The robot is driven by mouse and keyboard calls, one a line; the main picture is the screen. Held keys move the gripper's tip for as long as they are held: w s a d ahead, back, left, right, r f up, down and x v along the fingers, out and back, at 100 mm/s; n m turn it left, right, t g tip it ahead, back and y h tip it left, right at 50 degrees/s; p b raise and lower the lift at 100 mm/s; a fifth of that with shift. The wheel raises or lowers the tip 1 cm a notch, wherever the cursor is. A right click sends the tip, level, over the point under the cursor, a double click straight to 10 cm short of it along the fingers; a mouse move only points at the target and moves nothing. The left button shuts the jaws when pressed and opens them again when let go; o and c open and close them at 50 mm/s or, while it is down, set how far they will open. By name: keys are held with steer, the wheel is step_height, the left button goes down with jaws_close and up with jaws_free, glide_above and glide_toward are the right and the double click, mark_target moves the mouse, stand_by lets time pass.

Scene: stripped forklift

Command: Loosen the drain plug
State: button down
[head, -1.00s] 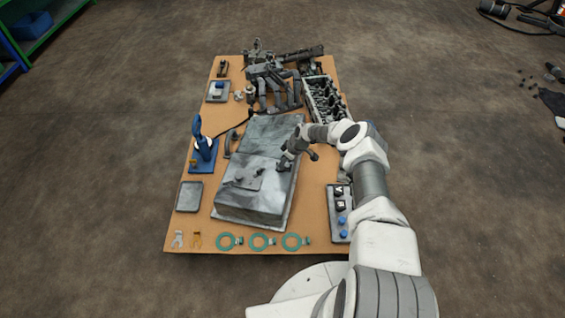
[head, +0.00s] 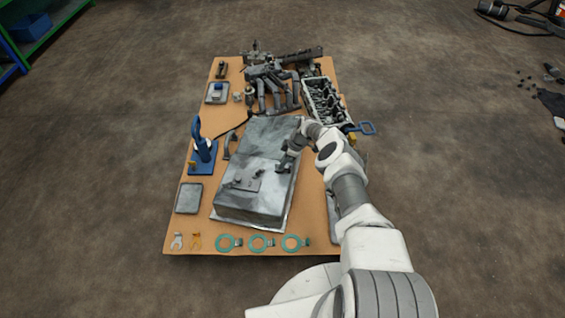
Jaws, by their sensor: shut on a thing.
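The grey metal oil pan (head: 264,140) lies upside down on the brown board, its raised sump end toward me. My gripper (head: 282,168) reaches in from the right and is down at the pan's right side, near the step of the sump. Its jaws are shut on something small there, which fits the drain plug. The plug itself is hidden by the fingers and too small to make out. I cannot tell how far it is turned.
A cylinder head (head: 323,101) and a manifold (head: 272,88) lie behind the pan. A blue stand (head: 203,155), an empty grey tray (head: 188,198) and green rings (head: 262,243) lie around it. A blue handle (head: 366,128) sticks out at the right edge.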

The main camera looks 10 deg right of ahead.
steer(key=shift+d+f, duration=0.1)
steer(key=shift+f, duration=0.05)
steer(key=c, duration=0.9)
jaws_free()
steer(key=shift+r+p, duration=0.3)
steer(key=shift+r, duration=0.1)
steer(key=p+v, duration=0.8)
steer(key=v, duration=0.8)
steer(key=shift+s+d+r, duration=0.1)
steer(key=shift+s+r, duration=0.1)
steer(key=shift+r, duration=0.1)
steer(key=shift+o, duration=0.3)
